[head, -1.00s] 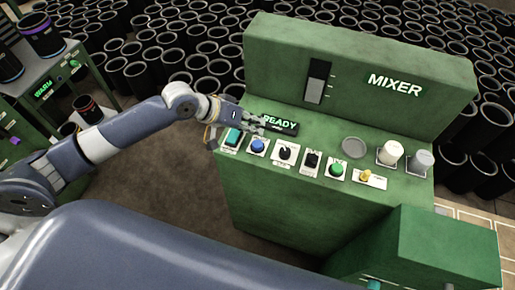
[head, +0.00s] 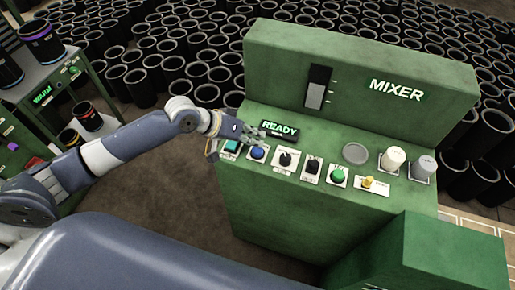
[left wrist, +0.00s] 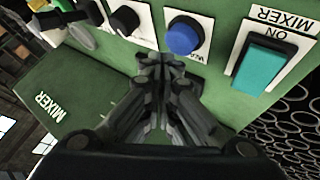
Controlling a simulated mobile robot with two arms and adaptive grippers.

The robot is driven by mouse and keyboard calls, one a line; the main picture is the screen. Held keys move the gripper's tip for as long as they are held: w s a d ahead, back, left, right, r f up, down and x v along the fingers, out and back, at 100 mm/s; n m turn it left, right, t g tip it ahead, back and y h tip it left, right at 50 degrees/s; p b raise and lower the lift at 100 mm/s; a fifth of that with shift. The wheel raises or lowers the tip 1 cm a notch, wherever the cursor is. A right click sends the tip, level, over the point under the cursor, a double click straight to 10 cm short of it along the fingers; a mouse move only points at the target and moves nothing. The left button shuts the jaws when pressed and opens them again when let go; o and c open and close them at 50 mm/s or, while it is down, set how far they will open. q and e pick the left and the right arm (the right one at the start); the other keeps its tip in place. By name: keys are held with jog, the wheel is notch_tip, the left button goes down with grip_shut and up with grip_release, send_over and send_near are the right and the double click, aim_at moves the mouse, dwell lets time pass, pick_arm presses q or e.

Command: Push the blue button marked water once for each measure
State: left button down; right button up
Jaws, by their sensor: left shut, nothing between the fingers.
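The blue button (head: 258,152) sits on a white plate on the green mixer's (head: 300,195) sloped panel, between the teal switch and a black knob. In the left wrist view the round blue button (left wrist: 183,37) is just beyond my fingertips, its label partly hidden. My left gripper (head: 258,134) is shut and empty, over the panel close to the button; it also shows in the left wrist view (left wrist: 160,62). Whether the fingertips touch the button I cannot tell. My right gripper is not in view.
A teal switch (head: 231,146) is left of the button. A black knob (head: 285,159), a green button (head: 338,175) and a yellow toggle (head: 368,182) lie to the right. A display (head: 280,130) reads READY. Two lidded containers (head: 391,158) stand on the panel's right. Black cylinders fill the floor behind.

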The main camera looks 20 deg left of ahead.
pick_arm(q)
jog(key=shift+f, duration=0.1)
dwell(0.7)
jog(key=shift+f, duration=0.3)
jog(key=shift+f, duration=0.45)
dwell(0.8)
jog(key=shift+r+p, duration=0.85)
jog(key=shift+p, duration=0.15)
notch_tip(320, 180, up, 5)
jog(key=p, duration=0.5)
